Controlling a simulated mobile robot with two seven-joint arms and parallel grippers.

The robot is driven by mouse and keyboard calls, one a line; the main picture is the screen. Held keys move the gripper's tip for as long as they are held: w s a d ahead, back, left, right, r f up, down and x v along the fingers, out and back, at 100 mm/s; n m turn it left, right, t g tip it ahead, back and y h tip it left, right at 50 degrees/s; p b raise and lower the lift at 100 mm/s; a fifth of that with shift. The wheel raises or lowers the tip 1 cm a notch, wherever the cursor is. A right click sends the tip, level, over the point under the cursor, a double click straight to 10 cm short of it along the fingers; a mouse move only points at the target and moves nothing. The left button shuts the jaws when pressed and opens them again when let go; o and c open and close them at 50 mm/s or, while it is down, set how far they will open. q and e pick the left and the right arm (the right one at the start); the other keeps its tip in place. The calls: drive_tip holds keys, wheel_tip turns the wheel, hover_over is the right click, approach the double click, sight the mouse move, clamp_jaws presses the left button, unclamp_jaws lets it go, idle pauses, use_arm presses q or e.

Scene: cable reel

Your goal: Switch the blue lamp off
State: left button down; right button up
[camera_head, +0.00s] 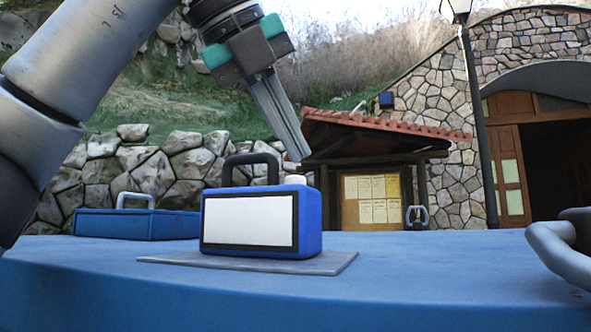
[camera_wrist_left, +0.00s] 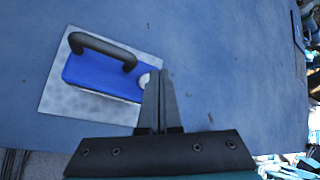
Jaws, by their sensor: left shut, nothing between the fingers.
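The blue lamp (camera_head: 312,228) stands upright on a thin grey plate (camera_head: 335,264) on the blue table. It has a white front panel in a black frame and a black handle on top. A small white button (camera_head: 294,179) sits on its top at the right end. My left gripper (camera_head: 299,157) is shut and empty, pointing down just above the button. In the left wrist view the lamp (camera_wrist_left: 92,76) is seen from above, and the button (camera_wrist_left: 144,80) shows right beside my fingertips (camera_wrist_left: 159,74). I cannot tell whether they touch. My right gripper is out of view.
A blue case (camera_head: 138,226) with a light handle stands behind the lamp at the left. A grey curved handle (camera_head: 562,256) with a dark part behind it is at the right edge. A small grey looped thing (camera_head: 417,217) stands at the back.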

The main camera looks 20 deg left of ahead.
use_arm(q)
drive_tip(key=shift+r, duration=0.1)
wheel_tip(320, 180, up, 2)
drive_tip(key=shift+r+p, duration=0.25)
drive_tip(key=shift+p, duration=1)
drive_tip(key=shift+r, duration=1.75)
